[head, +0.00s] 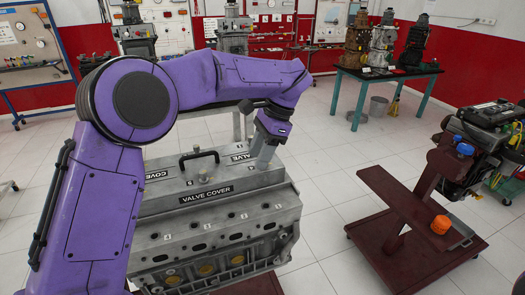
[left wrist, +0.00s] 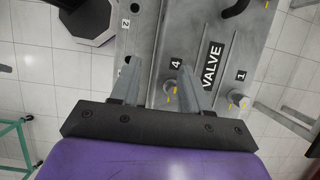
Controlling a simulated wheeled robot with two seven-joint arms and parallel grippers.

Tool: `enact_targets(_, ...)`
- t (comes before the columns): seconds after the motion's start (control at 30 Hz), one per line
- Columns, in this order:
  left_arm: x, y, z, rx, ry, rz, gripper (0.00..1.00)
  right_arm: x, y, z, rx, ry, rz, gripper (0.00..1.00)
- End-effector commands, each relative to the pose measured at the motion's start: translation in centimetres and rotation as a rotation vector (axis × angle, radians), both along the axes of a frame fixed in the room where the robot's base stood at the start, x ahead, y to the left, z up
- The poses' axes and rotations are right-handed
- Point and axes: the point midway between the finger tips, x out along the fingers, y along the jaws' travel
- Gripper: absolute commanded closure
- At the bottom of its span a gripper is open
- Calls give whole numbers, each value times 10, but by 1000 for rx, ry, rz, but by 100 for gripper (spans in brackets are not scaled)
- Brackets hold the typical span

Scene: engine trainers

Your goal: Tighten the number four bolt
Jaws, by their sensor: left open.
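The grey valve cover (head: 160,196) sits on the engine block (head: 215,235) and has black labels and a black handle on top. My left gripper (head: 262,160) points down over its far right end. In the left wrist view, the left gripper's (left wrist: 158,68) two grey fingers are apart and empty. The number four bolt (left wrist: 170,88) shows between them, beside the "4" label (left wrist: 176,62) and closer to the right finger. I cannot tell whether either finger touches it. The number one bolt (left wrist: 237,98) lies to the right. My right gripper is not in view.
The black handle (head: 199,160) rises from the cover's middle. A dark red engine stand (head: 395,215) with an orange knob (head: 440,224) stands at the right. A green-legged table (head: 388,72) is behind. White tiled floor is clear between them.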

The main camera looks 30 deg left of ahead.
Motion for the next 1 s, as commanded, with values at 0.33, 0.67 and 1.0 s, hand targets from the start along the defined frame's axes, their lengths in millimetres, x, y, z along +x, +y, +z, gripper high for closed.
enact_targets(0.33,18,2,-12,1,9,0,64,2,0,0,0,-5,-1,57)
enact_targets(0.67,17,3,-9,1,4,5,100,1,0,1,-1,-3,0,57)
enact_targets(1.0,18,3,-11,2,2,-21,100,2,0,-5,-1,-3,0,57)
